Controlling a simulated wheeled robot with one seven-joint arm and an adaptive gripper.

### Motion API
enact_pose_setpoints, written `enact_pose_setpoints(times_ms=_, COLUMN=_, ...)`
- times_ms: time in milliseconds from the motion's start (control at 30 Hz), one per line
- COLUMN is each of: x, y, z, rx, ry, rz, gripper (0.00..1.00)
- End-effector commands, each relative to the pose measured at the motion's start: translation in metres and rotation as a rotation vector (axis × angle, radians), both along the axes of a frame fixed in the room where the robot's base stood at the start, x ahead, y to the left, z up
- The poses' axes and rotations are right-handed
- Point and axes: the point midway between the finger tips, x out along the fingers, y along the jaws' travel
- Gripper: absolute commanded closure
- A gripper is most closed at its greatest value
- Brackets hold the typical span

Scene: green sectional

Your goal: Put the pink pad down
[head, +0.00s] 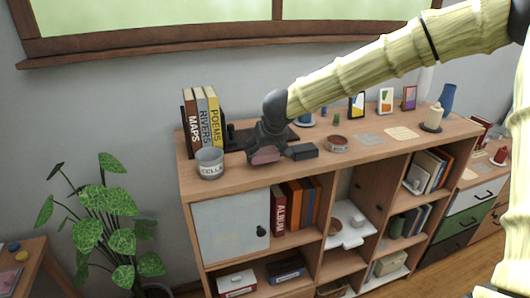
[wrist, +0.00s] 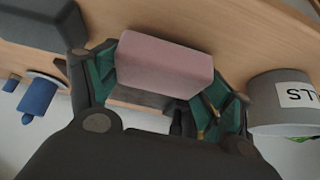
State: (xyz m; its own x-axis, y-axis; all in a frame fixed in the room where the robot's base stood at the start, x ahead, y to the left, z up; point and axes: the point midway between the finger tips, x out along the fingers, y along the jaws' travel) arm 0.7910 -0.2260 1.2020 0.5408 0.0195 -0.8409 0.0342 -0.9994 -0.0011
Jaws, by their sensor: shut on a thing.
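The pink pad (wrist: 165,62) is a small dusty-pink block between the fingers of my gripper (wrist: 160,88) in the wrist view. My gripper is shut on it, with a dark green-lined finger at each side. In the head view, my gripper (head: 268,138) is low over the front part of the wooden shelf top (head: 240,175), and the pad (head: 265,156) shows just under it. The pad is at or very near the shelf surface; I cannot tell whether it touches. My fingers partly hide its ends.
A grey labelled tin (head: 209,163) stands left of my gripper, and a dark block (head: 303,151) lies close on its right. Upright books (head: 201,120) stand behind left. A round brown dish (head: 337,143) and flat tiles (head: 369,139) lie farther right. Some bare wood shows along the front edge.

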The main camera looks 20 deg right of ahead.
Motion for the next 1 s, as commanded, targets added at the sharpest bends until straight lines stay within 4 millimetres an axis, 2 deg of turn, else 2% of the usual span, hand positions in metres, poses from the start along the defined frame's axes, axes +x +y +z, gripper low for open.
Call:
enact_pose_setpoints(times_ms=300, x=-0.001, y=0.000, z=-0.013, rx=-0.001, ry=0.002, rz=0.001, gripper=0.39)
enact_pose_setpoints(times_ms=567, x=0.000, y=0.001, z=-0.015, rx=-0.001, ry=0.000, rz=0.001, gripper=0.39)
enact_pose_setpoints(times_ms=600, x=-0.001, y=0.000, z=-0.015, rx=-0.001, ry=0.001, rz=0.001, gripper=0.19)
enact_pose_setpoints(times_ms=700, x=-0.001, y=0.000, z=-0.015, rx=0.000, ry=0.001, rz=0.000, gripper=0.00)
enact_pose_setpoints(times_ms=1000, x=-0.001, y=0.000, z=-0.015, rx=-0.001, ry=0.001, rz=0.001, gripper=0.00)
